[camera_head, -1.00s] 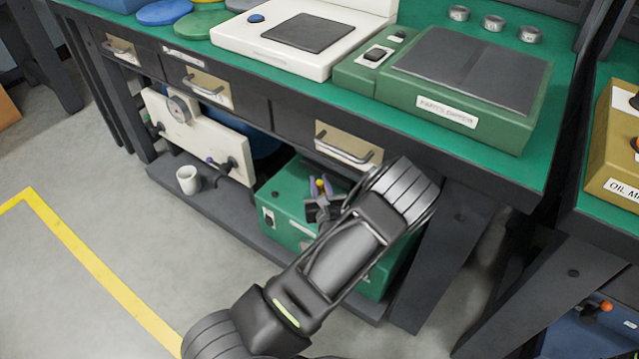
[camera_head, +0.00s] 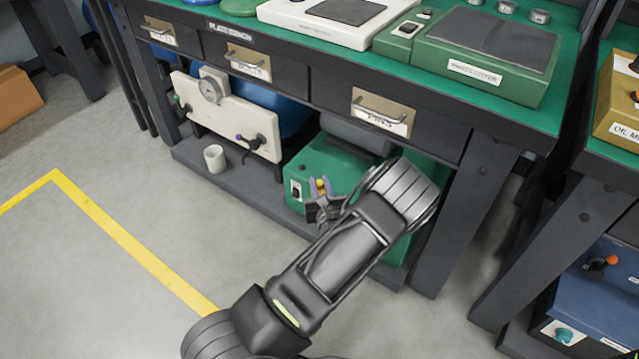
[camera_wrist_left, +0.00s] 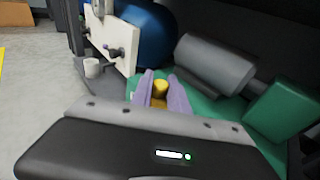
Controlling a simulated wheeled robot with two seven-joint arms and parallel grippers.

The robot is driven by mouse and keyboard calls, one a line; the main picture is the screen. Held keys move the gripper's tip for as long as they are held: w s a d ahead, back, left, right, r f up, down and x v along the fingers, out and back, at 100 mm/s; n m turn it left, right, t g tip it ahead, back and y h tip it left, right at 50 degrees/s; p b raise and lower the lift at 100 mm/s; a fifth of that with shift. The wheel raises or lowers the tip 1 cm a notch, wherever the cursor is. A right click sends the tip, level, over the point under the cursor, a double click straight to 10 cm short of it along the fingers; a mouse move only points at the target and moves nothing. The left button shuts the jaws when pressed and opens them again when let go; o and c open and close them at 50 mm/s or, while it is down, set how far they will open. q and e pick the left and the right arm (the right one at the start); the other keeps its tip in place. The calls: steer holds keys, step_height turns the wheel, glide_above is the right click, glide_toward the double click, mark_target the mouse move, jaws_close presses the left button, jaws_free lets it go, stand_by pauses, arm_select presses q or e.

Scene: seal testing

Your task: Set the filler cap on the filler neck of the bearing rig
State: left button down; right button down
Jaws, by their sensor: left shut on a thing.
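My left gripper (camera_head: 319,187) has purple fingertips and is shut on a small yellow cap, the filler cap (camera_head: 320,184). In the left wrist view the cap (camera_wrist_left: 160,88) sits between the two fingers (camera_wrist_left: 160,95), with its top showing. The gripper is in front of a green machine (camera_head: 325,155) on the lower shelf, which I take to be the bearing rig. In the wrist view the machine (camera_wrist_left: 205,107) carries a grey cylinder (camera_wrist_left: 215,66). I cannot make out the filler neck. My left arm hides much of the machine's right part. My right gripper is not in view.
A white panel with a gauge (camera_head: 228,115), a blue rounded body (camera_head: 294,112) and a white mug (camera_head: 215,158) are left of the machine. The bench drawers (camera_head: 382,112) overhang the shelf (camera_head: 195,160). A bench leg (camera_head: 470,215) stands at the right. The floor in front is clear.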

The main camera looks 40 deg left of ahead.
arm_select(q)
steer(key=d+r+m+t+h, duration=0.1)
steer(key=d+r+m+h, duration=0.1)
steer(key=d+r, duration=0.5)
steer(key=w+d+r+m+t+h, duration=0.1)
steer(key=d+r+m+h, duration=0.1)
steer(key=d+r, duration=0.6)
steer(key=w+d+r+m+t+h, duration=0.1)
steer(key=d+r+t+h, duration=0.1)
steer(key=d+r, duration=0.6)
step_height(320, 180, up, 5)
steer(key=shift+w+m+h, duration=0.15)
steer(key=shift+m+h, duration=0.25)
